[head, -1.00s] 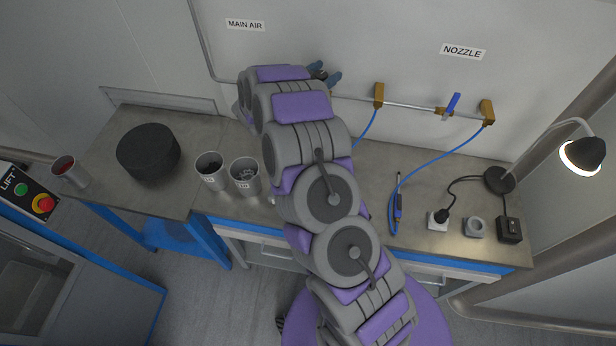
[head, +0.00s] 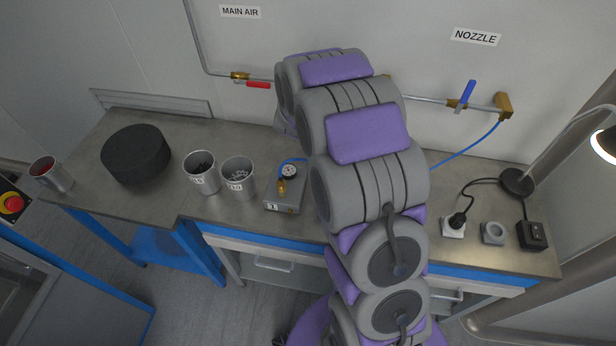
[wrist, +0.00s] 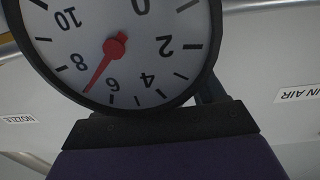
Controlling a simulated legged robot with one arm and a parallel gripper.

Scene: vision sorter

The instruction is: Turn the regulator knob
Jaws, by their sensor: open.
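A round pressure gauge (wrist: 150,60) fills the top of the wrist view, its white dial upside down and its red needle between 6 and 8. I take it to be the regulator's gauge; the knob itself is not visible in either view. My gripper (wrist: 208,88) is very close to the gauge. Only its dark and purple body and part of a grey finger show, beside and behind the gauge rim. It is open. In the head view my arm hides the gripper and the middle of the wall pipe.
A red-handled valve (head: 258,84) and a blue-handled valve (head: 464,96) are on the wall pipe.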

